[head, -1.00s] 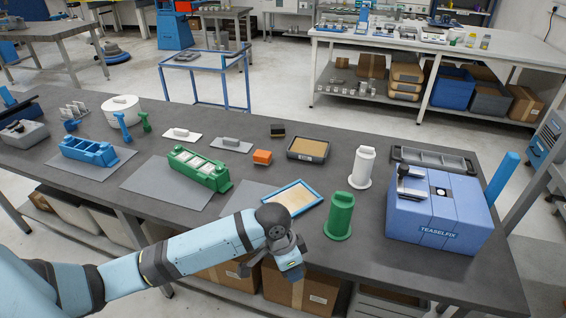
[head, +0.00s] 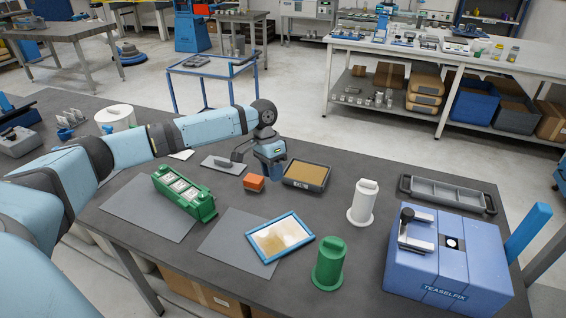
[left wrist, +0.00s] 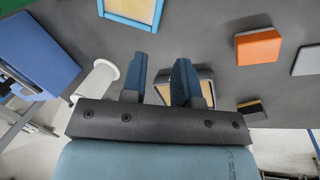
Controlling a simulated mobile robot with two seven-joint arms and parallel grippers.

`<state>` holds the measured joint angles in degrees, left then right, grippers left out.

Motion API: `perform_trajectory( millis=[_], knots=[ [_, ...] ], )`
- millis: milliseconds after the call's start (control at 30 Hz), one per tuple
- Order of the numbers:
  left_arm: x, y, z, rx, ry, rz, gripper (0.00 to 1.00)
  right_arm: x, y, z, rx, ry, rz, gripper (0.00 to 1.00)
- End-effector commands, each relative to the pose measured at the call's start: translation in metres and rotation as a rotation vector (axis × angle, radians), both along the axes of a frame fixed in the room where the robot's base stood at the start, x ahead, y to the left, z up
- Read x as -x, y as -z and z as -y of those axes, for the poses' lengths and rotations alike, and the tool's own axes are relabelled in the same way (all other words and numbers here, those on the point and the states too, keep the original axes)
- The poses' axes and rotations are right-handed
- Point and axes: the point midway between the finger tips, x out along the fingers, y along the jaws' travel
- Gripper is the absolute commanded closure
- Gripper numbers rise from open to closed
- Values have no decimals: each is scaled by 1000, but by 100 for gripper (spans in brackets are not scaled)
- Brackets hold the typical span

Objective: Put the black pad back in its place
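The black pad (left wrist: 250,107), a small black block with a yellow layer, lies on the table in the left wrist view, to the right of the fingers. In the head view my left gripper and arm hide it. My left gripper (head: 270,172) points down above the table, between the orange block (head: 254,183) and the brown-topped tray (head: 306,174). In the left wrist view its two fingers (left wrist: 158,82) stand apart with nothing held between them; part of the tray (left wrist: 205,76) shows beyond them. My right gripper is not in view.
A grey plate with a handle (head: 222,164) lies left of the orange block. A green holder (head: 183,192), blue-framed screen (head: 280,238), green cylinder (head: 329,264), white cylinder (head: 362,203) and blue TEASELFIX box (head: 447,262) stand nearer. A grey tray (head: 448,194) lies at right.

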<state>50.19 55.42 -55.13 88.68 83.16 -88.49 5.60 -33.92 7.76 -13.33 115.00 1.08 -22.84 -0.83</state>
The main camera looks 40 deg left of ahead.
Motion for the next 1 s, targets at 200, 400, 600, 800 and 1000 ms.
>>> perform_trajectory(
  millis=[200,400,600,800,1000],
  knots=[
    [0,0,0,0,0,0,72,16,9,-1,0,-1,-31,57],
    [0,4,1,0,1,-1,72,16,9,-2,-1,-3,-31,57],
    [3,29,8,0,2,-2,72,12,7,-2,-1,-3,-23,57],
    [7,67,17,0,1,-2,72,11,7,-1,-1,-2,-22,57],
    [10,103,25,-1,1,-2,72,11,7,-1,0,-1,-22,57]
  ],
)
